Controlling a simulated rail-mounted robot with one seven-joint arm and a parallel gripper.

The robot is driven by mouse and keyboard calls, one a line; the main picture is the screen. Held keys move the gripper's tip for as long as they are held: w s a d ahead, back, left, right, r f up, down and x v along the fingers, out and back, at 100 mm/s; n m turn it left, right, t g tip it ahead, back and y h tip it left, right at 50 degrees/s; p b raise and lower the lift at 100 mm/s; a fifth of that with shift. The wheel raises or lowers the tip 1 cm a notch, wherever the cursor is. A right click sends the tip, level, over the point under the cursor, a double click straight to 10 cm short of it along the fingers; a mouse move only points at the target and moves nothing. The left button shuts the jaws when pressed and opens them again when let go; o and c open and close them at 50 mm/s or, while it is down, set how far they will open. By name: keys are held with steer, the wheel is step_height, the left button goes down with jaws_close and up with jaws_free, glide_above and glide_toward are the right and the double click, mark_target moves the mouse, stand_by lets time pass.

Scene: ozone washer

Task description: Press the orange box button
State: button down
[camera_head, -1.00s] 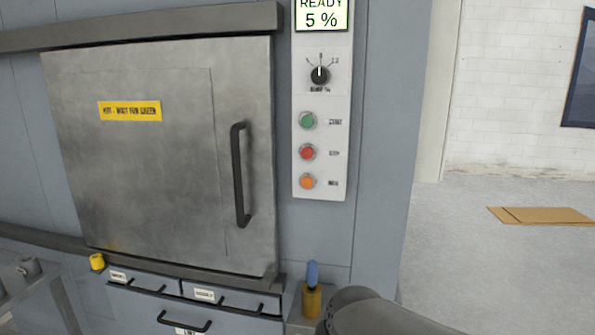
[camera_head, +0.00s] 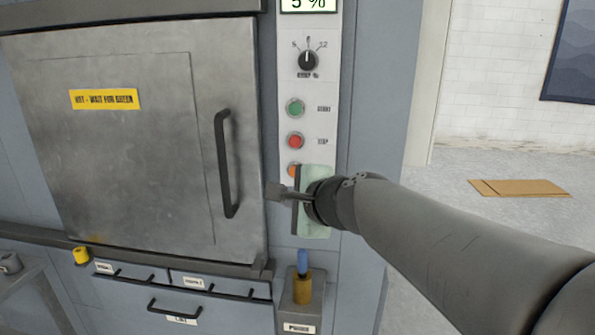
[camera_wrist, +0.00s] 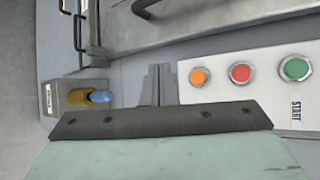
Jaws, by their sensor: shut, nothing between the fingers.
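The orange button (camera_head: 292,170) is the lowest of the buttons on the white control panel. In the head view my gripper partly covers it, and its label is hidden. In the wrist view the whole orange button (camera_wrist: 200,77) shows, round with a metal ring. My gripper (camera_head: 274,192) is shut and empty, its fingertips pointing left, below and left of the button in the head view. In the wrist view my gripper's fingertips (camera_wrist: 160,72) appear left of the button, apart from it in the picture. I cannot tell the depth gap.
A red button (camera_head: 295,141) and a green button (camera_head: 295,108) sit above, with a knob (camera_head: 308,61) over them. The steel door's black handle (camera_head: 225,163) is left of my gripper. A blue-tipped yellow object (camera_head: 303,285) stands in a holder below.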

steer(key=w+d, duration=0.1)
steer(key=w, duration=0.7)
steer(key=shift+w+d, duration=0.2)
steer(key=shift+w, duration=0.15)
steer(key=shift+w, duration=0.1)
stand_by(1.9)
steer(key=shift+w, duration=0.3)
steer(key=shift+w+d, duration=0.15)
steer(key=shift+w, duration=0.35)
stand_by(0.6)
stand_by(0.4)
steer(key=shift+s+b, duration=0.4)
steer(key=shift+s, duration=0.5)
